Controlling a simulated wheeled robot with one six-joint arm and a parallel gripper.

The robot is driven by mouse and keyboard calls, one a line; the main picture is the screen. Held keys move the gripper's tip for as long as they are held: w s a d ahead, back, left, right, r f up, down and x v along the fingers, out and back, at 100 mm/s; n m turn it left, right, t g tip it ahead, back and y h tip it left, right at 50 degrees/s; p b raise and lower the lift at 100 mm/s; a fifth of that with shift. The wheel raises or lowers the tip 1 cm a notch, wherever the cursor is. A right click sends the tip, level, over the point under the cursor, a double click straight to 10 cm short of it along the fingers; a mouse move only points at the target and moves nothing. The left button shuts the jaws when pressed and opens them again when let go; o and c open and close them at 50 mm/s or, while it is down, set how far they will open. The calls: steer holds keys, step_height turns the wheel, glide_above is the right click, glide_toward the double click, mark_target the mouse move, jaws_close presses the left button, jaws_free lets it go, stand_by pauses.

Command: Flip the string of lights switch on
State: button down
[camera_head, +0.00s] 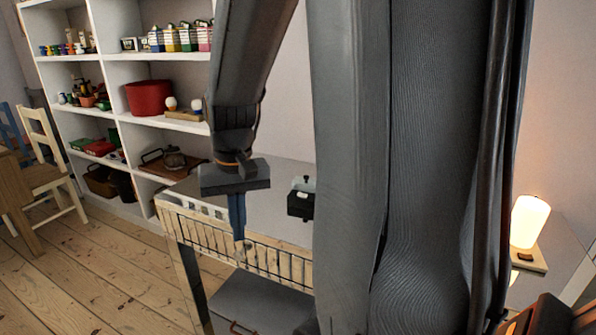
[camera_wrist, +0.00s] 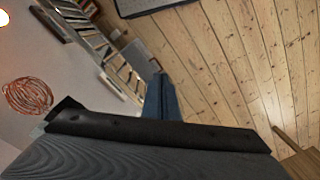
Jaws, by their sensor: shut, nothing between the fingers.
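My gripper (camera_head: 239,246) points down at the front edge of the grey-topped table (camera_head: 265,178), its fingers shut and empty. In the head view its tips overlap the slatted rail (camera_head: 275,262); I cannot tell if they touch it. The blue-grey fingers also show in the wrist view (camera_wrist: 160,97). A coil of copper-coloured wire (camera_wrist: 27,96), possibly the string of lights, lies on a pale surface at the left of the wrist view. A small dark box with a white patch (camera_head: 301,199) sits on the tabletop, right of my gripper. No light-string switch can be made out clearly.
A glowing lamp (camera_head: 529,222) on a wooden base stands at the right. A white shelf (camera_head: 115,95) with toys and a red tub (camera_head: 149,98) is behind. A dark grey box (camera_head: 258,303) is under the table. Bare floorboards (camera_head: 105,275) are clear at front left.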

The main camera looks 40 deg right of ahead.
steer(key=w+d+r+m+p, duration=0.2)
steer(key=w+d+r+p, duration=0.15)
steer(key=d, duration=0.35)
steer(key=w+d+r+m+p, duration=0.2)
steer(key=d+r+m+p, duration=0.1)
steer(key=d+r, duration=0.25)
step_height(320, 180, up, 3)
steer(key=m+p, duration=0.3)
steer(key=p, duration=0.2)
glide_above(299, 193)
steer(key=s, duration=0.2)
steer(key=shift+d+f+t, duration=0.15)
steer(key=shift+d+t, duration=0.25)
steer(key=shift+d, duration=0.05)
steer(key=shift+f, duration=0.1)
steer(key=f+p, duration=0.1)
steer(key=f, duration=0.3)
steer(key=w+f+p, duration=0.1)
steer(key=f, duration=0.3)
steer(key=f+p, duration=0.1)
steer(key=f, duration=0.4)
steer(key=shift+w+a+f+p, duration=0.1)
steer(key=shift+w+a+p, duration=0.15)
steer(key=shift+a+p, duration=0.15)
steer(key=shift+f, duration=0.25)
steer(key=shift+w, duration=0.1)
